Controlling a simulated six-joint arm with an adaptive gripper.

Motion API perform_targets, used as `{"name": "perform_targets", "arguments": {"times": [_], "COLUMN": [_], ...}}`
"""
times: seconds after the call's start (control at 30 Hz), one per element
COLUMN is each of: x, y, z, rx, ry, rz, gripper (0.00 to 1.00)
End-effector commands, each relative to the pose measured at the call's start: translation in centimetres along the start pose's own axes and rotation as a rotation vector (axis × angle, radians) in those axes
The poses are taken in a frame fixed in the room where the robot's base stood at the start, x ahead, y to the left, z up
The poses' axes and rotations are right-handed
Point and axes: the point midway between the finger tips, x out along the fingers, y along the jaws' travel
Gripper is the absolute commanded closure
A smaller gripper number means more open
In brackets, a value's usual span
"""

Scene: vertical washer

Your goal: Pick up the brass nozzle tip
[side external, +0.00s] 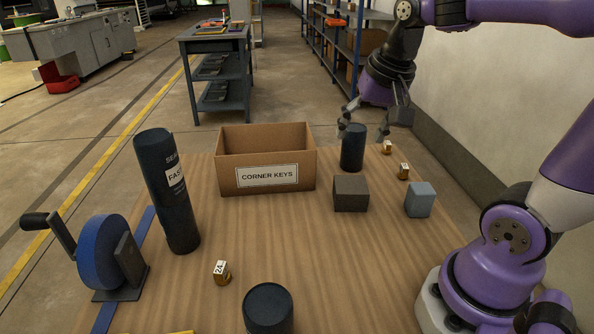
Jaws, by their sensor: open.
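Several small brass-coloured pieces with white tags are on the table. One, tagged "24" (222,273), stands at the front left. Two more are at the right rear: a farther brass piece (387,148) and a nearer brass piece (404,172). I cannot tell which of them is the nozzle tip. My gripper (365,127) points down with its fingers apart at the rear right of the table. It appears beside and above a dark cylinder (353,150), left of the two rear brass pieces. Nothing shows between its fingers.
An open cardboard box marked "CORNER KEYS" (266,178) stands at the back. A tall dark tube (168,192), a blue crank reel (103,252) and a front cylinder (268,308) also stand here. The table middle is clear.

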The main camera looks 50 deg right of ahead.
Motion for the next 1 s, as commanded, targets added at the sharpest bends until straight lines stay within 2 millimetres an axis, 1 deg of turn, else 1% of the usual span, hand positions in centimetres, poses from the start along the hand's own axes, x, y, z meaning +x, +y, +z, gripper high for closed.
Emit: {"name": "perform_targets", "arguments": {"times": [0.03,0.07,0.1,0.17,0.2,0.27,0.3,0.4,0.5,0.6,0.8,1.0], "x": [0.9,1.4,2.2,3.4,4.3,5.6,6.4,8.0,9.0,10.0,13.0,14.7], "y": [1.3,2.2,3.4,5.7,7.3,9.8,11.3,14.7,16.8,17.8,18.4,18.8], "z": [-2.4,-3.7,-5.4,-7.6,-8.8,-10.4,-11.1,-12.2,-12.7,-12.6,-11.7,-11.1], "rx": [0.203,0.326,0.49,0.731,0.884,1.094,1.219,1.466,1.614,1.677,1.684,1.683], "ry": [-0.027,-0.037,-0.051,-0.066,-0.073,-0.079,-0.081,-0.082,-0.08,-0.08,-0.079,-0.078], "rz": [0.049,0.074,0.108,0.159,0.192,0.237,0.265,0.321,0.356,0.372,0.373,0.371], "gripper": [0.32,0.32,0.32,0.32,0.32,0.32,0.32,0.32,0.32,0.32,0.32,0.32]}}
